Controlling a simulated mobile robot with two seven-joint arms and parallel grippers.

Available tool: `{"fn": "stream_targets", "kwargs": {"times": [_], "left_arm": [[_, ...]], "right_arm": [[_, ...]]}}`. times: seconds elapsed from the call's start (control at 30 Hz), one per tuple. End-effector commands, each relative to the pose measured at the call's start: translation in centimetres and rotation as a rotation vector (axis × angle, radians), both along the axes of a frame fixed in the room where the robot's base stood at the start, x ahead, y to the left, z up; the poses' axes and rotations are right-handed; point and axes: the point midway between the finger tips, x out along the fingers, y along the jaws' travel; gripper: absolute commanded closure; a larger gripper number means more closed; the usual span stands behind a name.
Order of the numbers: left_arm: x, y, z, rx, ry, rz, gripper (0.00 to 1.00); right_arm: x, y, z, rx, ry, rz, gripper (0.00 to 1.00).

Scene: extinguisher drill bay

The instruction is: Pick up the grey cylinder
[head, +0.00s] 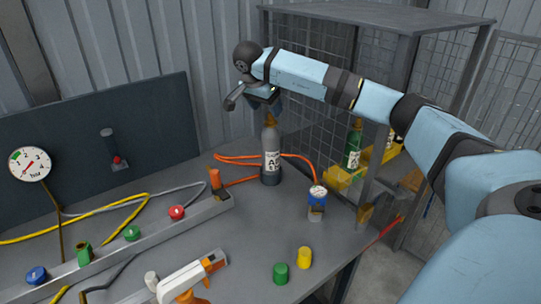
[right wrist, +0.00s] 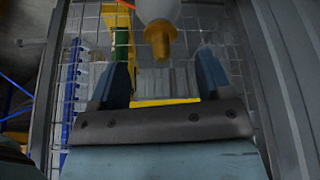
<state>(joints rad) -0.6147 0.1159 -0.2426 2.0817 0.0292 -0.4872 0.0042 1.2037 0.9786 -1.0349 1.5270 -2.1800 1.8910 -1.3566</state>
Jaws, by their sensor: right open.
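The grey cylinder (head: 271,155) stands upright on the grey table, with a white label and a brass valve on top. My right gripper (head: 266,106) is just above its top, reaching in from the right. In the right wrist view, the cylinder's pale body (right wrist: 158,10) is at the top edge. Its brass valve (right wrist: 159,40) points toward my open right gripper (right wrist: 164,75) and lines up with the gap between the fingers, which are empty. I cannot tell exactly how far the fingertips are from the valve. My left gripper is not in view.
An orange hose (head: 236,157) passes around the cylinder. A mesh cage (head: 345,130) stands behind. A white-orange tool (head: 190,277) lies at the front.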

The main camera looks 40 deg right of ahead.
Motion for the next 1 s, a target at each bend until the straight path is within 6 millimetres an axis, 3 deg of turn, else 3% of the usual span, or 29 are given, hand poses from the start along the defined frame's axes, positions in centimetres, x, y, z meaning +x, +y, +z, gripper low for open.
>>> {"fn": "stream_targets", "kwargs": {"times": [0.33,0.6,0.83,1.0], "left_arm": [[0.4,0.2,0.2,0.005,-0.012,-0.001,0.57],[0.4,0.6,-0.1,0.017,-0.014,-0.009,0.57],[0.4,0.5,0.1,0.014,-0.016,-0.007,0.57],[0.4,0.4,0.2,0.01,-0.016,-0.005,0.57]], "right_arm": [[0.1,-1.0,-2.4,0.0,0.0,-0.001,0.28],[0.3,-2.6,-5.9,0.001,0.0,0.0,0.28],[0.3,-2.7,-6.1,0.0,-0.003,0.001,0.28],[0.3,-2.7,-6.1,0.001,-0.002,0.001,0.65]]}}
